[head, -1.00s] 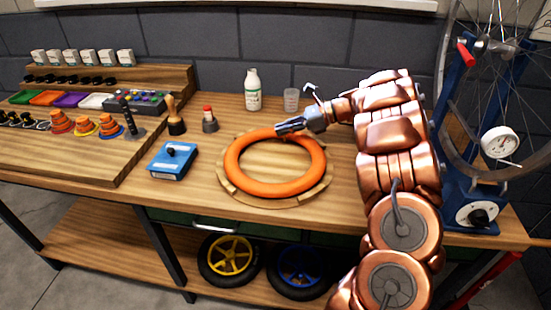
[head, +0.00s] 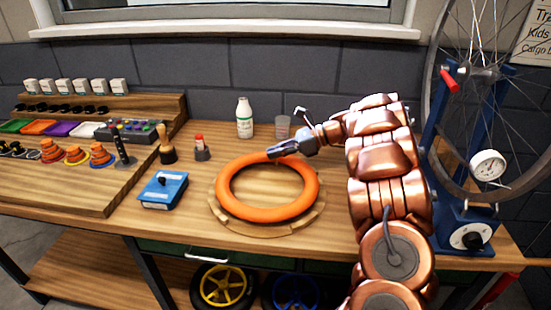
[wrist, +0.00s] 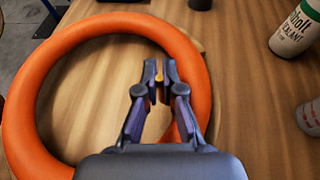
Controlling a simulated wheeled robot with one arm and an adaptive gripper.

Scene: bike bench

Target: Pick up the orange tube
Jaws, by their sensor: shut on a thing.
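The orange tube (head: 238,206) is a thick ring lying flat over a round wooden holder (head: 226,221) on the bench. It also fills much of the wrist view (wrist: 25,110). My gripper (head: 272,154) is at the tube's far rim in the head view. In the wrist view my gripper (wrist: 159,70) has its fingertips close together near the tube's inner edge, with a small yellowish piece between them. It is shut on the tube at that small piece. Whether the tube is lifted off the holder, I cannot tell.
A blue wheel stand (head: 455,195) with a dial is at the right. Bare bench lies around the holder.

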